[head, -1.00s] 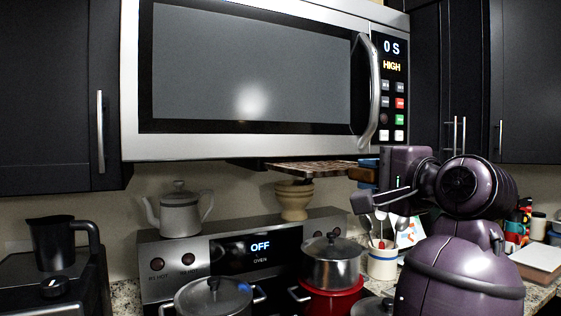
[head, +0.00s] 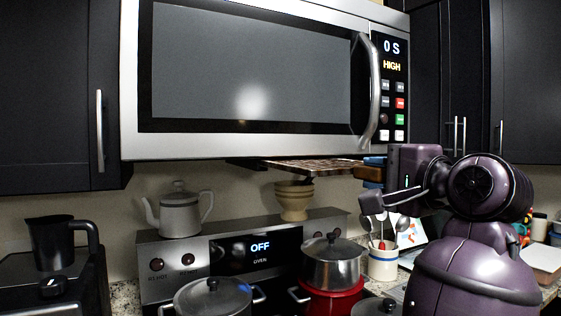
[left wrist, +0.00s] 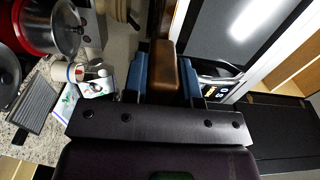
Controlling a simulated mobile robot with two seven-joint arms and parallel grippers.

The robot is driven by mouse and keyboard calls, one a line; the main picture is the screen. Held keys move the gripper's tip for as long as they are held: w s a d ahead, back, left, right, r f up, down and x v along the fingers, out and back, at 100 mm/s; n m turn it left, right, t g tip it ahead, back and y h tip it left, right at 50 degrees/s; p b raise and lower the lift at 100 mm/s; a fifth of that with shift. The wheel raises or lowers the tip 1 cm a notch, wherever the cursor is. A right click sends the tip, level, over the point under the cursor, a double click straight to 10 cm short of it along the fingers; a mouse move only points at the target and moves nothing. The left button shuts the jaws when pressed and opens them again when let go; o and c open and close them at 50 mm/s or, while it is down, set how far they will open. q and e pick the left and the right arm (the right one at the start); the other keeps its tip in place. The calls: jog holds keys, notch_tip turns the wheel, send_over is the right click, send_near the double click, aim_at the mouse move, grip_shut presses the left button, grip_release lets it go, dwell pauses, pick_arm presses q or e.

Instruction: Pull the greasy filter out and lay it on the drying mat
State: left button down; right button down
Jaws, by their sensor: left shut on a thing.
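The greasy filter (head: 312,166) is a flat brown mottled panel just under the microwave, roughly level. My left gripper (head: 372,172) is at its right end, below the microwave's right side. In the left wrist view, the blue-padded fingers of my left gripper (left wrist: 165,75) are shut on the filter's brown end piece (left wrist: 164,62). The rest of the filter is hard to make out there. A grey ribbed mat, which looks like the drying mat (left wrist: 36,104), lies on the counter in the left wrist view. My arm hides most of that area in the head view. My right gripper is not in view.
The microwave (head: 250,146) is right above the filter. Below stand a beige vase (head: 293,203), a lidded steel pot (head: 331,265), a grey teapot (head: 180,212) and a utensil crock (head: 382,264). A second lidded pot (head: 212,298) is in front.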

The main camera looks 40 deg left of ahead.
pick_arm(q)
jog(key=shift+d, duration=0.35)
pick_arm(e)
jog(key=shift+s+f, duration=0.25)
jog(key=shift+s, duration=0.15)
pick_arm(q)
jog(key=shift+s+d, duration=0.25)
jog(key=shift+d, duration=0.15)
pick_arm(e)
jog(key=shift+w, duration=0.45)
pick_arm(q)
jog(key=shift+d, duration=0.15)
